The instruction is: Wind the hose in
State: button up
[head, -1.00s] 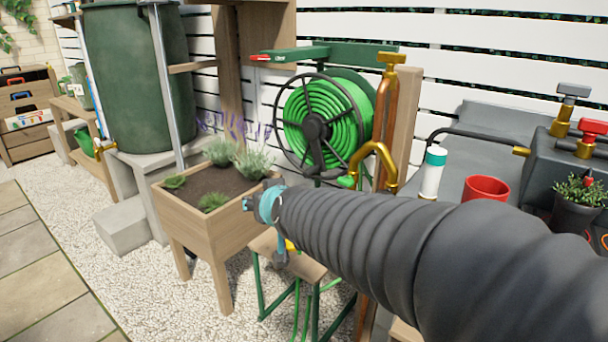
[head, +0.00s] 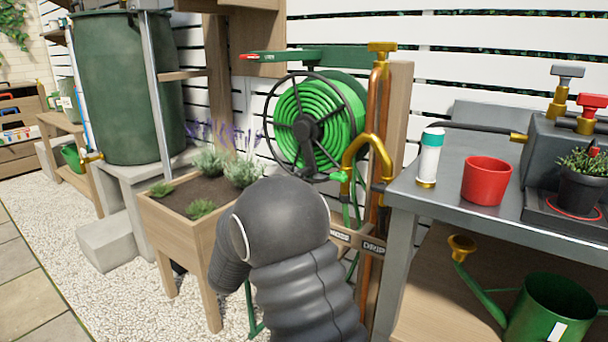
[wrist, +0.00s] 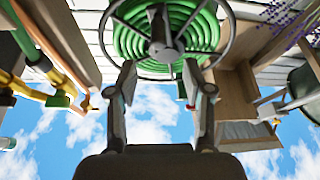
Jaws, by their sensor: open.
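The hose reel (head: 268,121) is on the slatted wall, with a dark spoked wheel in front and a grey hub (head: 305,127). The bright green hose (head: 340,110) lies coiled on it. In the wrist view, which looks upside down, the coil (wrist: 205,30) and the grey hub with its crank (wrist: 163,48) fill the top. My gripper (wrist: 161,84) is open and empty, its two fingers apart just below the hub in that picture. In the head view my gripper is hidden behind my arm.
A copper pipe (head: 377,100) with a brass tap stands right of the reel. A wooden planter (head: 180,232) with plants is to the left. A grey bench (head: 440,195) carries a red pot (head: 486,180) and a white bottle (head: 430,160). A green watering can (head: 550,310) sits below.

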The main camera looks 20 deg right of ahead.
jog(key=x, duration=1.3)
jog(key=shift+w+d+r, duration=0.1)
jog(key=shift+d+r, duration=0.05)
jog(key=shift+d, duration=0.2)
jog(key=shift+c, duration=0.3)
grip_shut()
